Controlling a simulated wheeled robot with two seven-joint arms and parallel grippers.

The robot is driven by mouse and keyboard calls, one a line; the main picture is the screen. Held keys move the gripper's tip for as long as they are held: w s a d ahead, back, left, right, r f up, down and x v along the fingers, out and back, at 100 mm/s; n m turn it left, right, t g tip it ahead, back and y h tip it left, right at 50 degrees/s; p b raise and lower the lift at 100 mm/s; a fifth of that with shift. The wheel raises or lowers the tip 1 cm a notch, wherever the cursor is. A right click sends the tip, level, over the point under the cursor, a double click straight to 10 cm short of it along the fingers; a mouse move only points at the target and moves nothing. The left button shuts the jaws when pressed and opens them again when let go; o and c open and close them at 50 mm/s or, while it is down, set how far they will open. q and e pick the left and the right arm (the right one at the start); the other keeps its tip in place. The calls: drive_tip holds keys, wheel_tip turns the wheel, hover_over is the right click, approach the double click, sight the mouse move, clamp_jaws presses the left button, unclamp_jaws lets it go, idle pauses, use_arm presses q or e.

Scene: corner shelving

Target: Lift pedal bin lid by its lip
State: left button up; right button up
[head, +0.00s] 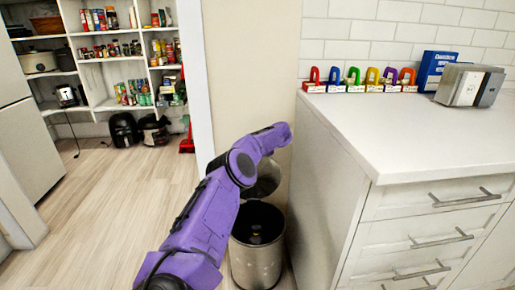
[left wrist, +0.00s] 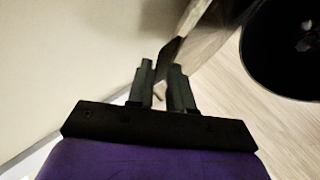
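The pedal bin (head: 257,262) is a metal cylinder with a dark open mouth, standing on the floor beside the counter. Its lid (head: 267,178) stands tilted up above the rear of the mouth, partly hidden by my purple left arm. In the left wrist view the dark bin mouth (left wrist: 290,45) is at upper right and the lid (left wrist: 207,32) is at top centre. My left gripper (left wrist: 162,78) has its two black fingers apart with a narrow gap, close to the lid's dark edge; I cannot tell whether they touch it. Its fingers are hidden in the head view. My right gripper is not in view.
A white counter (head: 400,125) with drawers stands close on the bin's right, and a beige wall (head: 250,65) is behind it. Colourful padlock-like items (head: 355,80) and a toaster (head: 468,85) are on the counter. The wooden floor (head: 120,210) at left is clear.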

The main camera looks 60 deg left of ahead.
use_arm(q)
drive_tip(key=shift+o, duration=0.2)
drive_tip(key=shift+r, duration=0.1)
drive_tip(key=p+v, duration=0.2)
drive_tip(key=v, duration=0.8)
drive_tip(key=shift+d+r, duration=0.2)
